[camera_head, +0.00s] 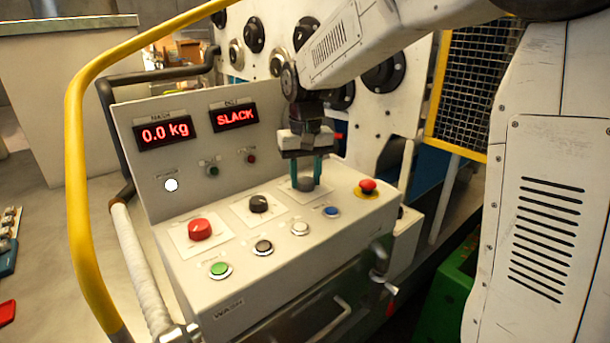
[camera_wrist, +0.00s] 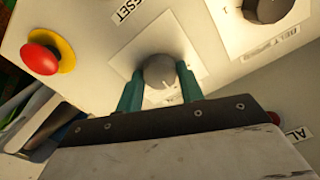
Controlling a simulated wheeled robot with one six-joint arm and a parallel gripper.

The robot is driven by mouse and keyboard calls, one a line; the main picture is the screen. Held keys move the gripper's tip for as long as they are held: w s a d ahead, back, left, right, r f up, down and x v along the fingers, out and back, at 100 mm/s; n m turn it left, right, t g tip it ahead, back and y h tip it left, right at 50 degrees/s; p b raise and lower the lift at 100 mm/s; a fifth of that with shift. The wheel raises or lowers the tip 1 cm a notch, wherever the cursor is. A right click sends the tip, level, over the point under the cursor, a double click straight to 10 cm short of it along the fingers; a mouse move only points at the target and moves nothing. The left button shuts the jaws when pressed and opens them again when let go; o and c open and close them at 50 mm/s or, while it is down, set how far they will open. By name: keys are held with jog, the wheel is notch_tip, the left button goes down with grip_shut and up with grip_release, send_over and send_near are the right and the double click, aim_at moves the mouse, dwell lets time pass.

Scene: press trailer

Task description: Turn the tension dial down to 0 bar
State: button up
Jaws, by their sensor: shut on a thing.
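The tension dial (camera_wrist: 160,71) is a round grey knob with a white pointer line, on a white square plate on the sloped console top. In the wrist view my gripper (camera_wrist: 160,88) has its two teal fingers on either side of the knob, shut on it. In the head view my gripper (camera_head: 306,170) points straight down over the same dial (camera_head: 303,184) at the back right of the panel. The dial's scale marks are mostly hidden or too small to read. One display (camera_head: 238,115) reads SLACK in red.
A second display (camera_head: 165,134) reads 0.0 kg. A red emergency button (camera_head: 367,186) stands close right of the dial, and a blue button (camera_head: 331,211) in front. A black knob (camera_head: 259,203) and red knob (camera_head: 200,229) sit to the left. A yellow rail (camera_head: 78,190) curves along the left.

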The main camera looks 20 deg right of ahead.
aim_at(306, 180)
jog(key=shift+n, duration=0.3)
jog(key=o, duration=1)
jog(key=shift+r, duration=0.15)
notch_tip(306, 180, up, 8)
jog(key=shift+f, duration=0.2)
jog(key=s+f, duration=0.2)
jog(key=s, duration=0.1)
jog(key=shift+d+f+g, duration=0.1)
jog(key=shift+f+g, duration=0.15)
jog(key=shift+g, duration=0.05)
jog(key=s+d+f, duration=0.1)
jog(key=s, duration=0.8)
jog(key=s+d+f+t, duration=0.1)
jog(key=s, duration=0.8)
jog(key=s+f+t, duration=0.1)
jog(key=s, duration=0.8)
jog(key=shift+s+d+n, duration=0.2)
jog(key=shift+d+n, duration=0.1)
jog(key=shift+d, duration=0.1)
